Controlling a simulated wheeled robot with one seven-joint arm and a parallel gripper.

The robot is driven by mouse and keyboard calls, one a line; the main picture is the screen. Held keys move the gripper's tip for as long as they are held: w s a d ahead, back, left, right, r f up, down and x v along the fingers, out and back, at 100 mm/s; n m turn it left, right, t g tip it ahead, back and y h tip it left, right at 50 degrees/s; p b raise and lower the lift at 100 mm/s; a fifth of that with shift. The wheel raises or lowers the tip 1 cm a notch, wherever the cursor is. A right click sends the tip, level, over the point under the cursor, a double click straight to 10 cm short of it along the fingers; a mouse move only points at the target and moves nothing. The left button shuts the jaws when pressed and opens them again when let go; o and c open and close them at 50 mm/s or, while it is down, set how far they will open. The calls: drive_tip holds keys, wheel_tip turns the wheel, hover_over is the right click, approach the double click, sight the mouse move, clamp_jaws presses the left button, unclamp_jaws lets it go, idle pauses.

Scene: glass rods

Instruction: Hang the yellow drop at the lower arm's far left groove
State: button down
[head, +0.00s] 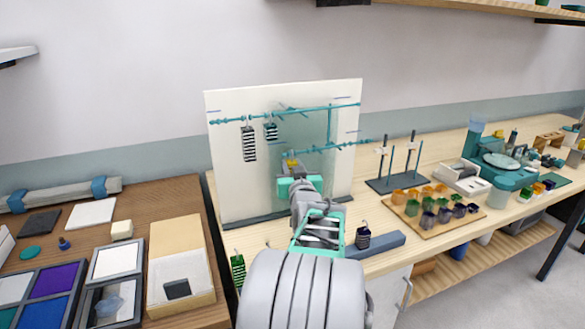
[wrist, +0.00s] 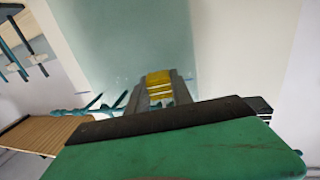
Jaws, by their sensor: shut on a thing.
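My gripper (head: 291,168) is shut on the yellow drop (head: 291,162), just in front of the pale upright board. In the wrist view the yellow striped drop (wrist: 159,85) sits between the fingers (wrist: 157,95). The lower arm (head: 325,148), a teal glass rod with grooves, runs rightward from just above the drop; its left end lies close above my gripper. Part of a teal rod (wrist: 95,107) shows left of the fingers in the wrist view. I cannot tell whether the drop's hook touches the arm. My gripper hides most of the drop in the head view.
The upper arm (head: 225,121) carries two black-and-white striped drops (head: 249,143) (head: 271,131). A green striped drop (head: 238,270) and a dark striped drop (head: 363,237) are near the table's front. A rod stand (head: 390,184) and a tray of coloured cups (head: 413,222) stand to the right.

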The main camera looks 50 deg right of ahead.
drive_tip(key=c, duration=1.1)
unclamp_jaws()
drive_tip(key=shift+o, duration=0.2)
drive_tip(key=shift+s, duration=0.1)
